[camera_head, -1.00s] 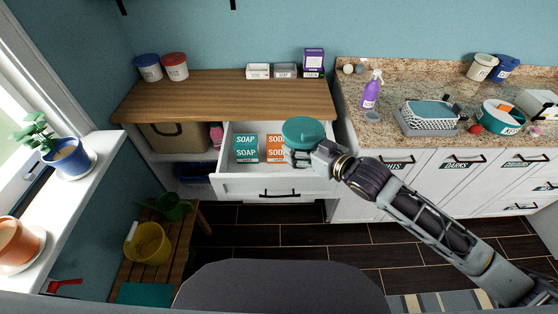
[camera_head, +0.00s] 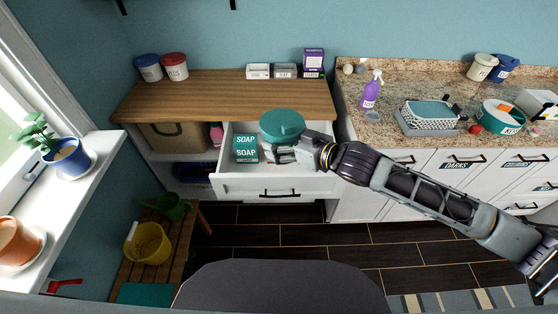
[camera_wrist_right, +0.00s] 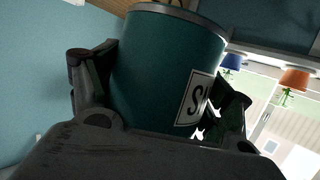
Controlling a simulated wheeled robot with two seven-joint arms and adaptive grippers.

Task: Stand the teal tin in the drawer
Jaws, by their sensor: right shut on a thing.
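The teal tin (camera_head: 282,124) is held by my right gripper (camera_head: 284,153) over the open white drawer (camera_head: 310,160). In the right wrist view the tin (camera_wrist_right: 165,75) fills the middle, with a white label, and the fingers (camera_wrist_right: 165,95) close on both sides of it. The tin's round lid faces the head camera; its base is hidden there, so I cannot tell whether it touches the drawer floor. A teal soap box (camera_head: 246,149) stands in the drawer left of the tin. The orange soda box is hidden behind the tin and gripper. My left gripper is not in view.
A wooden top (camera_head: 220,96) lies behind the drawer, with two tubs and small boxes at its back. A granite counter (camera_head: 400,125) holds a purple spray bottle (camera_head: 371,90) and a basket. The drawer's right part looks clear.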

